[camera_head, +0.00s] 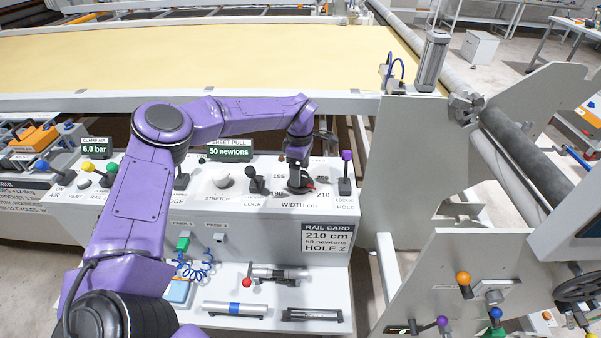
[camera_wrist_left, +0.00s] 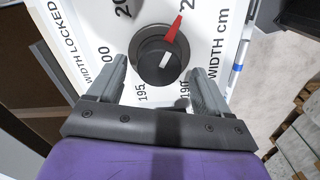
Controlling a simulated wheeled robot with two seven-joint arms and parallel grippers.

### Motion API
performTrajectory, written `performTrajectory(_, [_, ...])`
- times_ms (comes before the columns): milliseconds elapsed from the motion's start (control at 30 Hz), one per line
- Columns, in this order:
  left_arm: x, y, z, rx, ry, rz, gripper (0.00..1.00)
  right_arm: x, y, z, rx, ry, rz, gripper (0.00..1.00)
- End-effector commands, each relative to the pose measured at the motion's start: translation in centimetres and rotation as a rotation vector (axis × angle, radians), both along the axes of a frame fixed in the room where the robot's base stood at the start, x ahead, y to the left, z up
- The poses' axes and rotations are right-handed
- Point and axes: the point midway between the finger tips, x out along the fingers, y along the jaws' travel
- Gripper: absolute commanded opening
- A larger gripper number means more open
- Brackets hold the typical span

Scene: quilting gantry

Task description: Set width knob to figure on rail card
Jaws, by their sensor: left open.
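The width knob (camera_wrist_left: 150,50) is black and round, with a red pointer (camera_wrist_left: 172,29) and a short white mark on its face. In the wrist view the red pointer points up, between two partly cropped figures and nearer the right one, which starts with 2. My left gripper (camera_wrist_left: 158,64) is open, its fingers on either side of the knob; I cannot tell whether they touch it. In the head view the gripper (camera_head: 299,181) hides most of the knob. The rail card (camera_head: 327,240) reads 210 cm, 50 newtons, HOLE 2. My right gripper is not in view.
A black lever (camera_head: 255,182) stands left of the knob and a purple-topped lever (camera_head: 345,175) right of it. The stretch knob (camera_head: 224,181) is further left. A lower shelf (camera_head: 270,318) holds several tools. A grey side plate (camera_head: 415,170) rises at right.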

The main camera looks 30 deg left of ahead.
Motion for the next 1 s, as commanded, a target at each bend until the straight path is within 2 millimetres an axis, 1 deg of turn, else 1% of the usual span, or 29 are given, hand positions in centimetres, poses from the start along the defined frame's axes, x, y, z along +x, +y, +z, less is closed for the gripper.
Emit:
performTrajectory(33, [0.1,0.0,0.8,-0.001,-0.005,0.0,0.79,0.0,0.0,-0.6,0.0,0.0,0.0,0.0])
performTrajectory(200, [0.2,-0.1,4.8,0.001,-0.006,-0.001,0.79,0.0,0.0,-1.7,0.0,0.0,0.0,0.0])
performTrajectory(300, [0.1,-0.1,7.0,0.001,-0.003,-0.002,0.79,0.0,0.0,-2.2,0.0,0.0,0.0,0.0])
performTrajectory(400, [0.1,-0.1,8.6,0.001,-0.002,-0.002,0.79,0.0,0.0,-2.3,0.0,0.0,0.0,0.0])
performTrajectory(567, [0.1,-0.2,9.5,0.0,0.002,-0.003,0.79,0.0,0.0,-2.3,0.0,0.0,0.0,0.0])
performTrajectory(1000, [0.1,-0.2,9.5,-0.001,0.002,-0.003,0.79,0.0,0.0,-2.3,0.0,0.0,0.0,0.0])
